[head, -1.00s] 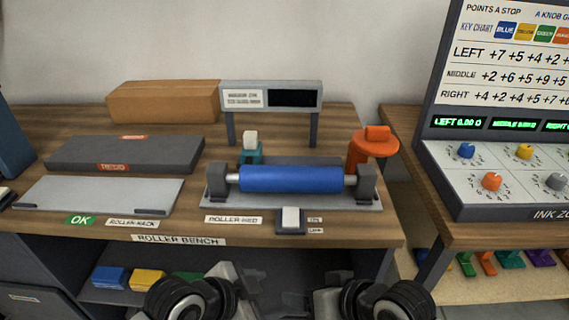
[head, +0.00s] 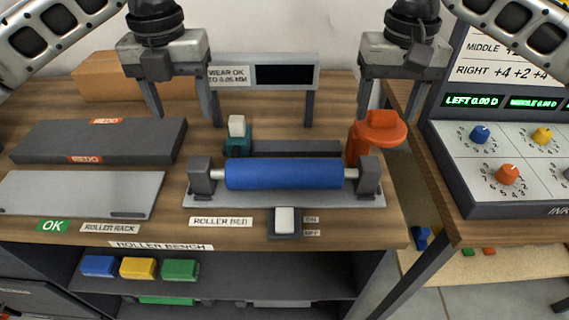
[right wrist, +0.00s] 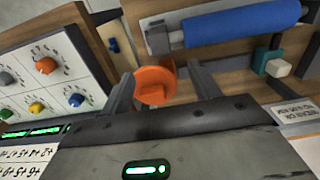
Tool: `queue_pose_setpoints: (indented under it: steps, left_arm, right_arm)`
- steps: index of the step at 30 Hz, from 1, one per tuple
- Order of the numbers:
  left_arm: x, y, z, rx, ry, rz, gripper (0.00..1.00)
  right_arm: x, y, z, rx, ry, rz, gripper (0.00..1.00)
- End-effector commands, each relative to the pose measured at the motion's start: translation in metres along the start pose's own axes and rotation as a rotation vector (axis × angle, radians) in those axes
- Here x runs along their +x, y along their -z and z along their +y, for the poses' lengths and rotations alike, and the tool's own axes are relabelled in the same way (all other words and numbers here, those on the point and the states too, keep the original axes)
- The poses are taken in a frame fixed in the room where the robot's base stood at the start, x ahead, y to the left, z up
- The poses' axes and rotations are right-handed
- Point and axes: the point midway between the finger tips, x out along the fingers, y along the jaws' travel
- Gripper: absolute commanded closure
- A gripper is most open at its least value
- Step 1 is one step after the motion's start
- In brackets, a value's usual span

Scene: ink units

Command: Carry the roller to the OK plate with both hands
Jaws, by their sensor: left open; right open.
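The blue roller (head: 284,174) rests by its shaft ends on the two dark supports of the roller bed (head: 330,201) on the bench. The pale OK plate (head: 80,192) lies bare at the left, behind the green OK label. My left gripper (head: 184,115) is open and empty, above the back of the bench, left of the roller. My right gripper (head: 392,105) is open and empty, above and behind the roller's right end. In the right wrist view, the roller (right wrist: 242,27) is at the top, apart from the jaws, and the right gripper (right wrist: 160,90) has the orange part between its fingers' outlines.
A dark REDO plate (head: 98,141) lies behind the OK plate. A gauge display reading "WEAR OK" (head: 265,73) stands behind the roller. A knob console (head: 500,165) is at the right.

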Motion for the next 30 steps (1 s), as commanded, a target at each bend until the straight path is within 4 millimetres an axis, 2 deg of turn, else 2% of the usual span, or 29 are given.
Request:
queue_pose_setpoints:
  steps: [9, 14, 17, 30]
  left_arm:
    - [-0.001, 0.0, 0.001, 0.006, -0.001, 0.0, 0.38]
    - [0.01, 0.0, 0.001, 0.005, -0.001, 0.002, 0.38]
    - [0.025, 0.0, 0.001, 0.005, -0.001, 0.003, 0.38]
    - [0.112, 0.001, 0.001, 0.004, -0.001, 0.004, 0.38]
  right_arm:
    - [-0.001, 0.0, 0.001, 0.003, -0.001, 0.0, 0.38]
    - [0.01, 0.0, 0.001, 0.003, -0.003, -0.003, 0.38]
    - [0.025, -0.001, 0.001, 0.002, -0.003, -0.003, 0.38]
    - [0.112, -0.001, 0.001, 0.002, -0.003, -0.003, 0.38]
